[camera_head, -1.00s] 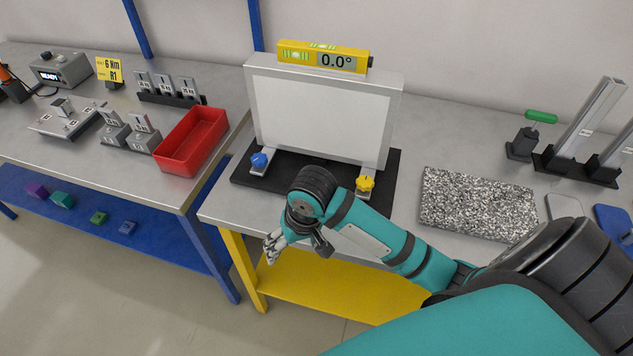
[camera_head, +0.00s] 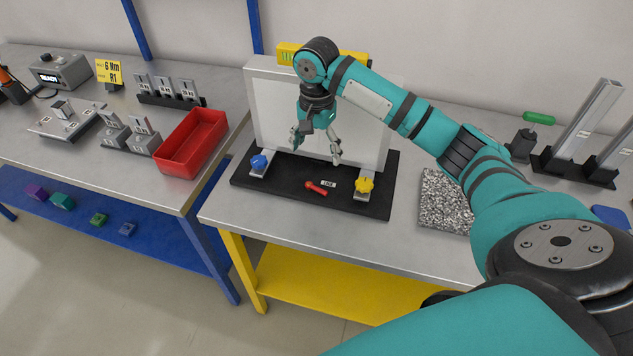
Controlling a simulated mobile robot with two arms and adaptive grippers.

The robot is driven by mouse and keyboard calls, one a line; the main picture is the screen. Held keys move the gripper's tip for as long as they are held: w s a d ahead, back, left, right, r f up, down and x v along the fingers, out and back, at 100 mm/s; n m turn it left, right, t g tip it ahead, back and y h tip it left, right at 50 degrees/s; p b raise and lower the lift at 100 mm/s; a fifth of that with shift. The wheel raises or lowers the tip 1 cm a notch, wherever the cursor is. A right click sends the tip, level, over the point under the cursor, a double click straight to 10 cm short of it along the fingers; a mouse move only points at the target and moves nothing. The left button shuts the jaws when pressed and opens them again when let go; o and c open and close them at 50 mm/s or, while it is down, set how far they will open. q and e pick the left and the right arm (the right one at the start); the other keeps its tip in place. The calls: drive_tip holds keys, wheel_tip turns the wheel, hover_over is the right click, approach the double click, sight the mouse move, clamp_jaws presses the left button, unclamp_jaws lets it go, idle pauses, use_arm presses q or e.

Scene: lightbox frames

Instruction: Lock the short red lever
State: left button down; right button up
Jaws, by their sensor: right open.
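The short red lever (camera_head: 317,188) lies on the black base plate (camera_head: 285,191) in front of the white lightbox panel. It points roughly left to right, beside a small white label (camera_head: 328,184). My right gripper (camera_head: 316,152) hangs above and behind the lever, in front of the panel, fingers pointing down. It is open and empty, apart from the lever. My left gripper is not in view.
A blue knob (camera_head: 259,161) and a yellow knob (camera_head: 364,185) stand on the base plate, left and right of the lever. The yellow level (camera_head: 287,53) on the frame is partly hidden by my arm. A speckled slab (camera_head: 443,203) lies to the right; a red bin (camera_head: 192,142) stands left.

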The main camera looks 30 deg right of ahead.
sight(317, 187)
wheel_tip(317, 187, down, 13)
drive_tip(key=shift+r+p, duration=0.2)
drive_tip(key=shift+p, duration=0.45)
drive_tip(key=c, duration=1.2)
drive_tip(key=shift+r+p, duration=0.15)
drive_tip(key=shift+p, duration=0.15)
drive_tip(key=n+p, duration=0.2)
drive_tip(key=p, duration=0.1)
drive_tip(key=shift+d+r, duration=0.15)
drive_tip(key=shift+w+d+f+n+p, duration=0.15)
drive_tip(key=shift+f+n+p, duration=0.1)
drive_tip(key=shift+n+p, duration=0.4)
